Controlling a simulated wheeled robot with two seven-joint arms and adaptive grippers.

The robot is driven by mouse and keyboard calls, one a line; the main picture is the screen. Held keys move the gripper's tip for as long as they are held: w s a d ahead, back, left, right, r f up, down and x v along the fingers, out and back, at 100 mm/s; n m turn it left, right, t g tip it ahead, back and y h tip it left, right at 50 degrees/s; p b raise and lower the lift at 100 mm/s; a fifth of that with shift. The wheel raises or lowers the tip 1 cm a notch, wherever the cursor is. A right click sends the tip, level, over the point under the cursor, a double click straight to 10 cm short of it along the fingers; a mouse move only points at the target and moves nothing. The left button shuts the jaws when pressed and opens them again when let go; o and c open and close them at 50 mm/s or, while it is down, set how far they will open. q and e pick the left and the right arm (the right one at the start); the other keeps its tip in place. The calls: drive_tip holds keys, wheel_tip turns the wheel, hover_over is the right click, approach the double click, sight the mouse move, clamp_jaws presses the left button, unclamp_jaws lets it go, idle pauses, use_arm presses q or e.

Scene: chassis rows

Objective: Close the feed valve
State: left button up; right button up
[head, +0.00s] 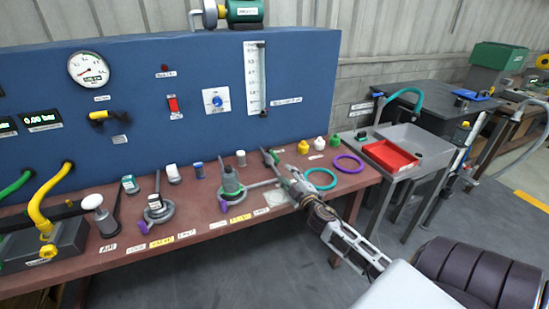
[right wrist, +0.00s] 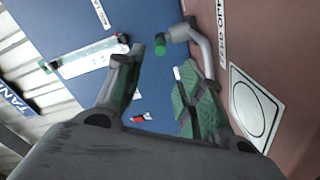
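In the right wrist view a grey bent piece with a green tip (right wrist: 192,38) stands beside a partly hidden label reading "FEED OP" (right wrist: 221,30); it looks like the feed valve's lever. In the head view a grey fitting with a purple tag (head: 230,185) has a grey rod (head: 262,184) reaching right, toward my right gripper (head: 271,158). Which part turns is unclear. My right gripper is open, its fingers apart and empty in the wrist view (right wrist: 157,66). My left gripper is out of view.
The blue panel (head: 130,75) stands behind the brown bench (head: 210,228). A second grey fitting (head: 158,208), small bottles, a teal ring (head: 320,178) and a purple ring (head: 349,163) stand nearby. A red tray (head: 390,155) is at the right.

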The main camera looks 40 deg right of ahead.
sight(270, 151)
drive_tip(key=shift+w, duration=0.25)
drive_tip(key=shift+x, duration=6.7)
clamp_jaws()
